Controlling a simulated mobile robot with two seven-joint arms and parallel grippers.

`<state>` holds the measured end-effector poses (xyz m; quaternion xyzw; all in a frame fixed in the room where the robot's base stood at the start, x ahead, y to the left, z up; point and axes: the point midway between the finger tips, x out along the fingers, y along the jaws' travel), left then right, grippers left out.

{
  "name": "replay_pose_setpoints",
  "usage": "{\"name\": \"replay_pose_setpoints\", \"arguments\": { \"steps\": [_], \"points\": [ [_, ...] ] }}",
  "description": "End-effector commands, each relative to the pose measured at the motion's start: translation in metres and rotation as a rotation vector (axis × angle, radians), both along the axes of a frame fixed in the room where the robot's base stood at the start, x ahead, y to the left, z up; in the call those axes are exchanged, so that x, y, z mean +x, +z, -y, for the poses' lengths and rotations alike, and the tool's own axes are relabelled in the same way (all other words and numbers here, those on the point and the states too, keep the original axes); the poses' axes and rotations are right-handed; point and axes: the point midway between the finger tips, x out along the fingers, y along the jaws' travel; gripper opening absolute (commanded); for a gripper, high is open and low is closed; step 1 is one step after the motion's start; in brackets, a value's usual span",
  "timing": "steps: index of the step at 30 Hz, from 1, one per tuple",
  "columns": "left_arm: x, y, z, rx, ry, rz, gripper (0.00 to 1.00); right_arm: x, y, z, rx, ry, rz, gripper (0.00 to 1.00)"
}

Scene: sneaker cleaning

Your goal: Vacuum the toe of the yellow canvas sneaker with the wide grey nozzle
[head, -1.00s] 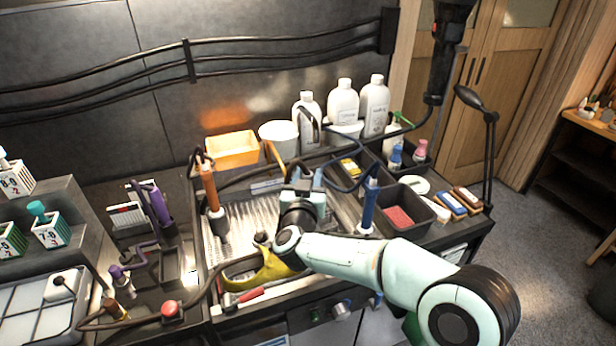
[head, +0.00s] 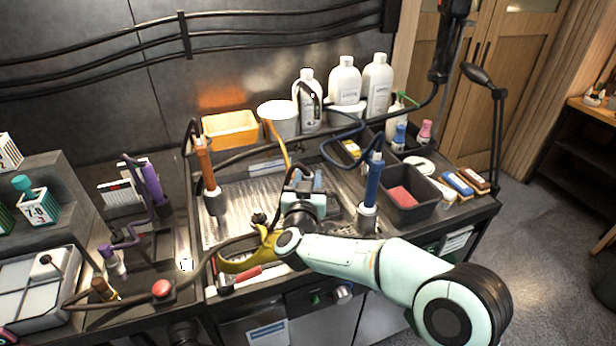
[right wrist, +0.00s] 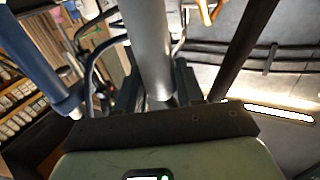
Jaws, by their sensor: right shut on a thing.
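The yellow canvas sneaker (head: 238,263) lies at the front of the ribbed metal tray (head: 232,212) in the head view. My right forearm and gripper cover part of it. My right gripper (head: 305,185) is over the tray, just behind and right of the sneaker. In the right wrist view its fingers are shut on a grey tube, which I take as the wide grey nozzle (right wrist: 148,45). The nozzle's working end is hidden in the head view, so I cannot tell whether it touches the toe. My left gripper is in neither view.
An orange-handled tool (head: 206,172) stands left of my gripper and a blue-handled tool (head: 372,182) right of it. A dark hose (head: 200,268) runs beside the sneaker. A black bin (head: 408,207) and several white bottles (head: 344,82) stand farther right and behind.

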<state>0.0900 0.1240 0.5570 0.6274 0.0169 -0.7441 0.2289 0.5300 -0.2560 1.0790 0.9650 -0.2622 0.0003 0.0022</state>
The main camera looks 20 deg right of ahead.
Motion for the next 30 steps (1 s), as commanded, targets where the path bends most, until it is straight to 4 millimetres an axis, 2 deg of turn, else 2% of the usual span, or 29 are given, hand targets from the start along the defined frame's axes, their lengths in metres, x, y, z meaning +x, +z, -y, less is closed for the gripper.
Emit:
{"name": "replay_pose_setpoints", "arguments": {
  "steps": [1,6,17,30],
  "points": [
    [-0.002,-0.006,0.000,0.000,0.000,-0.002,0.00,0.000,-0.006,0.000,0.000,0.000,0.002,0.00],
    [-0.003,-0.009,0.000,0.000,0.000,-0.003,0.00,0.000,-0.009,0.000,0.000,0.000,0.004,0.00],
    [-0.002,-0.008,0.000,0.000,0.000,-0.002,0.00,0.001,-0.008,0.000,0.000,0.000,0.004,0.00],
    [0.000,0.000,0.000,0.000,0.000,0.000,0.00,0.013,-0.008,-0.001,0.000,0.001,0.004,0.00]
  ]
}}
